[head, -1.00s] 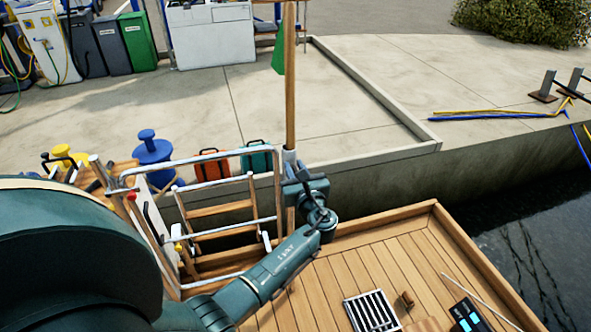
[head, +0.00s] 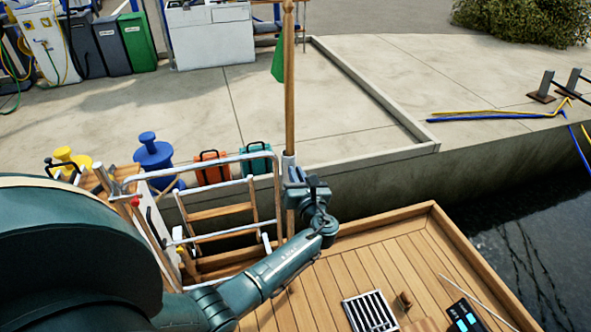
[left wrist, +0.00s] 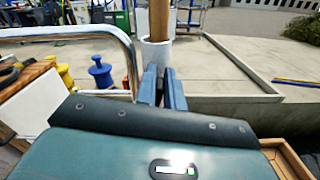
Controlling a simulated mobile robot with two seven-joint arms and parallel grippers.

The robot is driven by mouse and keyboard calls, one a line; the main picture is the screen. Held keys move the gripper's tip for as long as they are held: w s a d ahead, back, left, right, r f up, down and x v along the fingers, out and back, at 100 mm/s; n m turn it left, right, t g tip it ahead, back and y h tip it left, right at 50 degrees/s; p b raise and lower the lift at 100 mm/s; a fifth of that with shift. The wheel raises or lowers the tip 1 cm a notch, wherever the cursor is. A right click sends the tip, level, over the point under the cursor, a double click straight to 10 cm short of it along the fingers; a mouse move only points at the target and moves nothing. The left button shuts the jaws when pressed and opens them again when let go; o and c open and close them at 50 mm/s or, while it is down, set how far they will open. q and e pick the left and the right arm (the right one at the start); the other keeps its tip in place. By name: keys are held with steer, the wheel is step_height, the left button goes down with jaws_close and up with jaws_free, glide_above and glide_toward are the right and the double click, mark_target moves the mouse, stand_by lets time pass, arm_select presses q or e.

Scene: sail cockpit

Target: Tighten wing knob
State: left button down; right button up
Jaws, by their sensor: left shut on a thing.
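A wooden pole (head: 289,85) with a green flag (head: 278,65) stands upright in a white socket (head: 289,163) by the boat's rail. In the left wrist view, the socket (left wrist: 155,54) is straight ahead. My left gripper (head: 295,187) is at the side of this socket. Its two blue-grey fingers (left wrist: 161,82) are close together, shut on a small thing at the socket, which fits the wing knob. The knob itself is hidden between the fingers. My right gripper is not in view.
A metal rail and ladder (head: 222,212) with wooden steps stand just left of the gripper. The wooden deck (head: 375,262) holds a grate (head: 370,312) at the front. Orange (head: 211,168) and teal cases stand on the dock beyond.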

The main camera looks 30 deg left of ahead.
arm_select(q)
steer(key=shift+w+d+r+m+p, duration=0.1)
steer(key=shift+w+r+m+p, duration=0.05)
steer(key=shift+m+p, duration=0.75)
steer(key=shift+m, duration=0.6)
steer(key=f+m+p, duration=0.1)
steer(key=m, duration=0.3)
steer(key=f+m+p, duration=0.1)
steer(key=m, duration=0.3)
steer(key=w+d+m+p, duration=0.1)
steer(key=m, duration=0.3)
steer(key=shift+f+p, duration=0.4)
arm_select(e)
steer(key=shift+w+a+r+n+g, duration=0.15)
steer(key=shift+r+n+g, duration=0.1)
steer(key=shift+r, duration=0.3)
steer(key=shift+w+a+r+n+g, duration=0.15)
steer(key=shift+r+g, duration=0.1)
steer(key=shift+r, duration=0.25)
arm_select(q)
steer(key=shift+m, duration=0.3)
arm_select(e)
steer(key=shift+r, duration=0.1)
arm_select(q)
steer(key=c, duration=1.5)
jaws_free()
